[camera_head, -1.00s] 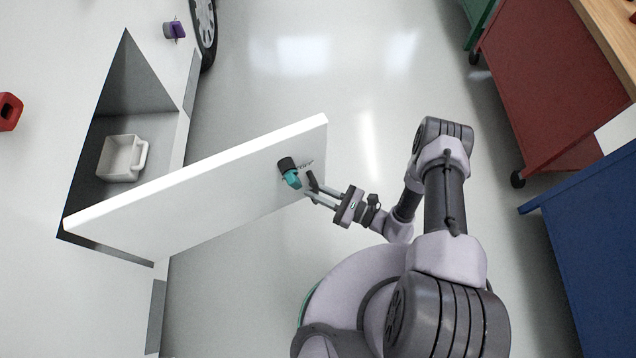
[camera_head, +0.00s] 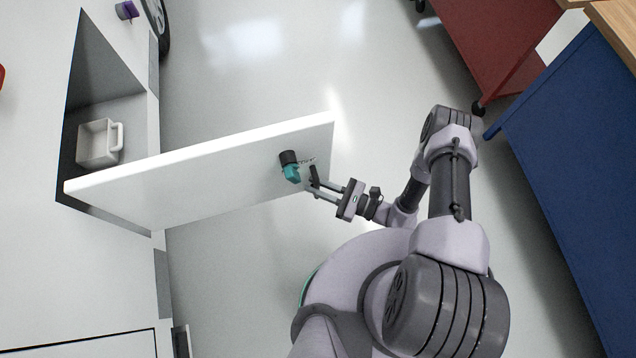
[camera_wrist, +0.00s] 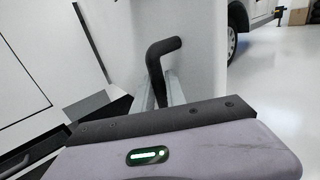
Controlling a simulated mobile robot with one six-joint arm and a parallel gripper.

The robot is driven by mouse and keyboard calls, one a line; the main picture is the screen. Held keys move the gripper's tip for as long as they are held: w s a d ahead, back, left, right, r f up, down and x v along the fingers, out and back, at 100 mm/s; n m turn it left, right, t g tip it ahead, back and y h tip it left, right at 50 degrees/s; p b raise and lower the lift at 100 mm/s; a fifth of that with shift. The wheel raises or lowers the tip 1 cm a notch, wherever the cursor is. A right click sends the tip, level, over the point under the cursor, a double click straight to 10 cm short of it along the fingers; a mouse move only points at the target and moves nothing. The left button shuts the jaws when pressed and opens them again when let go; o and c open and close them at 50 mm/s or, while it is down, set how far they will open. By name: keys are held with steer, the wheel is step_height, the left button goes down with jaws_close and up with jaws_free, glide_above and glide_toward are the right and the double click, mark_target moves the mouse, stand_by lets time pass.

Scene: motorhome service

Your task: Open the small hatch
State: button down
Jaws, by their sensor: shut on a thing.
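The small hatch (camera_head: 225,165) is a white panel swung wide out from the motorhome's side. It uncovers a dark compartment (camera_head: 105,85) with a white mug-like container (camera_head: 97,144) inside. A black and teal lock piece (camera_head: 290,166) sits near the hatch's free edge. Beside it is a dark bent handle (camera_head: 314,177), which also shows in the wrist view (camera_wrist: 158,62). My gripper (camera_head: 318,190) is shut on this handle; in the wrist view the fingers (camera_wrist: 162,92) reach it, partly hidden by the gripper body.
A wheel (camera_head: 157,25) and a purple fitting (camera_head: 126,10) are on the motorhome's side, at upper left. A blue cabinet (camera_head: 555,150) and a red cabinet (camera_head: 500,45) stand to the right. The floor between is clear.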

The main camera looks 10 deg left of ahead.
steer(key=shift+s, duration=0.3)
steer(key=c, duration=1.4)
jaws_free()
steer(key=shift+o, duration=0.2)
steer(key=p+v, duration=0.2)
steer(key=v, duration=1.5)
steer(key=shift+d, duration=0.25)
